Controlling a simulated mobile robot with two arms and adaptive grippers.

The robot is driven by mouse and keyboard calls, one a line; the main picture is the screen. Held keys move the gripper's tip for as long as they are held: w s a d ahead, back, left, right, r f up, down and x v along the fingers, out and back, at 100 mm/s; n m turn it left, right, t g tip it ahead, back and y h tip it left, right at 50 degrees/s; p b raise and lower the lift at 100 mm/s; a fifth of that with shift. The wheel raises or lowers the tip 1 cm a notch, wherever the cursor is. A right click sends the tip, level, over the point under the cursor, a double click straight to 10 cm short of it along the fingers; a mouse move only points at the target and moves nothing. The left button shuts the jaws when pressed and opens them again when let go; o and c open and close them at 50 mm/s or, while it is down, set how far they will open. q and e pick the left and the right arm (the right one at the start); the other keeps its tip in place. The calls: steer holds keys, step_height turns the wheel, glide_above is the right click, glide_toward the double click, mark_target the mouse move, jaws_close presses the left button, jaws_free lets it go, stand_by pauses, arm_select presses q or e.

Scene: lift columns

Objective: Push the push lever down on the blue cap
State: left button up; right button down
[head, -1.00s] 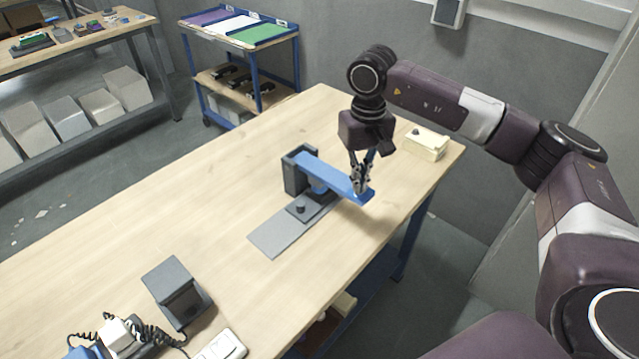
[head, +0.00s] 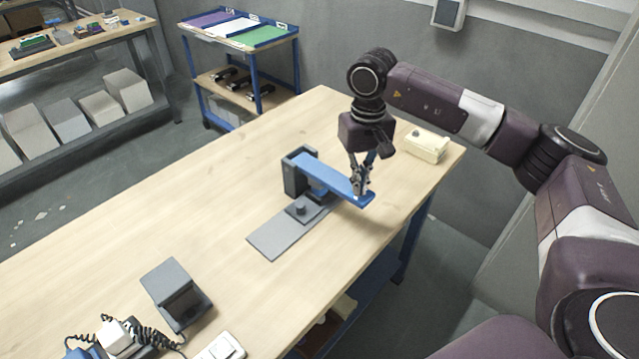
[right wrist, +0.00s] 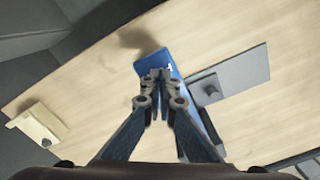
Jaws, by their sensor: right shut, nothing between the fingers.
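The push lever (head: 335,178) is a long blue bar hinged on a dark grey upright (head: 294,174) on the table. It slopes toward the table's right edge. In the right wrist view, the fingertips (right wrist: 159,76) overlap the blue lever (right wrist: 148,62). My left gripper is not in view.
A grey base plate (head: 275,238) with a dark knob (head: 301,208) lies in front of the lever. A cream box (head: 426,146) stands near the far right corner. A dark grey stand (head: 176,292) and cables are at the near left. The table's middle left is clear.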

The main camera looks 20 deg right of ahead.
steer(key=shift+w+r+p, duration=0.15)
steer(key=shift+r+p, duration=0.4)
steer(key=shift+r, duration=0.3)
step_height(320, 180, up, 6)
steer(key=p, duration=0.3)
